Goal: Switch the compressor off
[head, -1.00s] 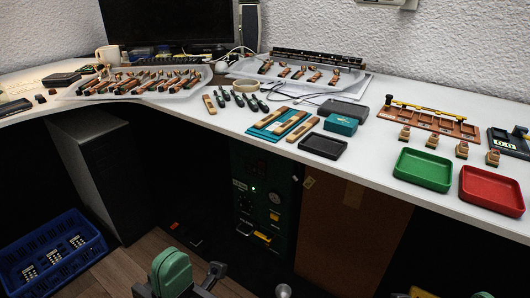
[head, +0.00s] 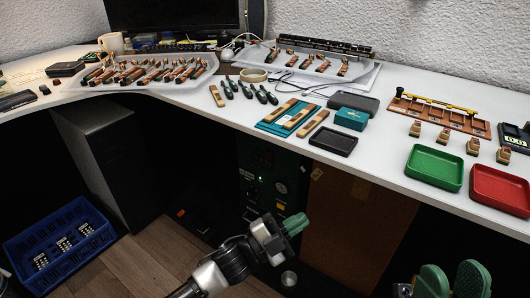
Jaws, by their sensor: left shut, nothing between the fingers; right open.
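The compressor (head: 253,183) is a dark green panelled unit under the desk, with a lit green lamp and a round gauge. Its lower front, where a yellow-orange part shows, is now partly covered by my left arm. My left gripper (head: 296,224) has green fingers, is shut and empty, and appears in front of the compressor's lower right side. I cannot tell whether it touches the unit. My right gripper (head: 449,281) is open and empty at the bottom right, its two green fingers apart and well away from the compressor.
A brown board (head: 355,225) stands right of the compressor under the white desk (head: 385,180). A dark cabinet (head: 115,165) and a blue crate (head: 60,240) are at left. A green tray (head: 434,168) and a red tray (head: 500,190) sit near the desk edge.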

